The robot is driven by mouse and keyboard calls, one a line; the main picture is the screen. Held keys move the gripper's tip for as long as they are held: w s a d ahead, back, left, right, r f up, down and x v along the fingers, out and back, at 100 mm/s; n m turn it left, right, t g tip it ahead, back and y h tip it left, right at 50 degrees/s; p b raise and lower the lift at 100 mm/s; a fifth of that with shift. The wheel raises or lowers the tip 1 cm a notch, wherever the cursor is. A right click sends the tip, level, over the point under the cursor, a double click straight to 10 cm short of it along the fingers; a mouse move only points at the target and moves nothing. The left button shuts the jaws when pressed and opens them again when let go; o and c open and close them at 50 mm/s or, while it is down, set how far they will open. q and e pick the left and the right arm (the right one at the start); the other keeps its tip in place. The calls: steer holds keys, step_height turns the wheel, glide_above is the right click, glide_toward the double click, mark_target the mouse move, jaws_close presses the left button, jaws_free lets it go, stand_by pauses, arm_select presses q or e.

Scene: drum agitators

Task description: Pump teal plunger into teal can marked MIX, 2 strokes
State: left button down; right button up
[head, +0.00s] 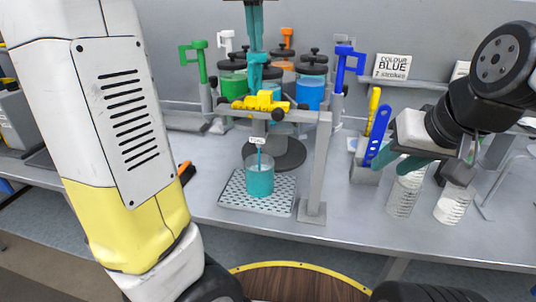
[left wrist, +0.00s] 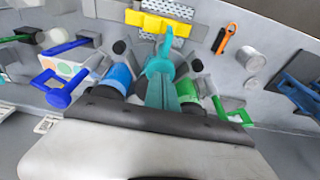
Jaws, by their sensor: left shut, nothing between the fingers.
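The teal can (head: 260,183) stands upright on a perforated tray, under a grey gantry. A thin teal rod (head: 259,157) rises from it, with a small white tag at the rod whose lettering is too small to read. The plunger's upper part is hard to separate from other teal shapes above the yellow clamp. My left gripper (head: 256,60) points down from the top, shut and empty, above the clamp; its teal fingers also show in the left wrist view (left wrist: 161,66). My right gripper (head: 386,167) is open, with teal fingers apart, beside a blue paddle-like tool.
The yellow clamp (head: 262,101) sits on the gantry (head: 320,165). Behind are coloured drums with a green handle (head: 200,62) and a blue handle (head: 347,68). White coiled cylinders (head: 452,204) stand at right. The bench left of the tray is partly clear.

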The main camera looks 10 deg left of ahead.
arm_select(q)
steer(key=shift+s+x, duration=0.25)
steer(key=shift+x, duration=0.9)
steer(key=shift+f, duration=0.1)
steer(key=shift+w+v, duration=0.25)
steer(key=shift+v, duration=0.85)
steer(key=shift+w+v, duration=0.2)
steer(key=shift+v, duration=0.9)
steer(key=w+v, duration=0.1)
steer(key=v, duration=0.5)
steer(key=shift+w, duration=0.1)
